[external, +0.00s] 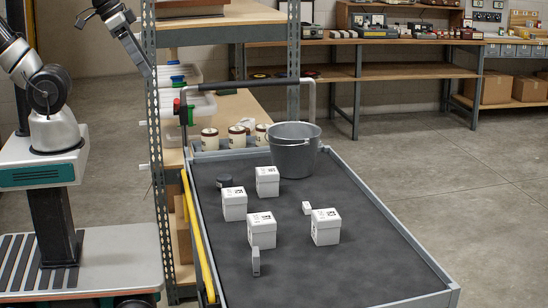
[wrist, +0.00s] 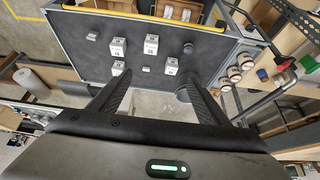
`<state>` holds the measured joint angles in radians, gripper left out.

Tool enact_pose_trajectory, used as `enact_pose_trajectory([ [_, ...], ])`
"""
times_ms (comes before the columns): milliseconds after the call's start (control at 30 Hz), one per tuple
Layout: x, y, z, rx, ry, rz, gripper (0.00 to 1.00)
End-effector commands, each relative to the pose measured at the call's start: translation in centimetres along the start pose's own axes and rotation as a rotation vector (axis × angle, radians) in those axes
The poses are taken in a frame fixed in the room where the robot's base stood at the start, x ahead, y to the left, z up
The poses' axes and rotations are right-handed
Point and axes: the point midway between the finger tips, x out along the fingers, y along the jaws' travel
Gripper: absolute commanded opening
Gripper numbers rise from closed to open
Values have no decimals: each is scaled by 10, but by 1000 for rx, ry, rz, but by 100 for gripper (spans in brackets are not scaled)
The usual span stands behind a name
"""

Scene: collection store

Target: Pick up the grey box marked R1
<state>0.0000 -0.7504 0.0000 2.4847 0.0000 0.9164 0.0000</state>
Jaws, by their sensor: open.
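Several pale, near-white lidded boxes with black markings stand upright on the dark cart top. In the external view they are a back box (external: 267,182), a left box (external: 234,205), a front box (external: 262,231) and a right box (external: 326,228). The markings are too small to read, so I cannot tell which is R1. The wrist view also shows these boxes, one at upper left (wrist: 118,47). My gripper (wrist: 156,78) is open and empty, high above and apart from the boxes. In the external view its end (external: 146,68) is at the shelf post.
The grey-rimmed cart (external: 400,297) also holds a metal bucket (external: 295,155), a dark round object (external: 224,182), a small white block (external: 306,208) and a small grey block (external: 256,262). Lidded jars (external: 236,138) stand behind it. A metal shelf rack (external: 150,120) rises at its left.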

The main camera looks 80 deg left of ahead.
Motion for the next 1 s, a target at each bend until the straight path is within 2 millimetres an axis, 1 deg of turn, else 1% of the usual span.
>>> enact_pose_trajectory([
  [167,-39,0,-22,0,7,0,70],
  [267,-42,5,-41,-2,-26,10,70],
  [367,-46,12,-64,-6,-57,21,70],
  [467,-48,21,-90,-10,-93,31,70],
  [500,-48,25,-102,-12,-111,35,70],
  [567,-45,33,-121,-14,-140,40,70],
  [667,-37,52,-156,-18,-196,48,70],
  [700,-32,60,-171,-19,-220,49,70],
  [767,-21,75,-191,-21,-259,49,70],
  [800,-13,86,-203,-22,-284,48,70],
  [900,5,109,-225,-24,-336,42,70],
  [1000,20,128,-238,-24,-374,35,70],
])
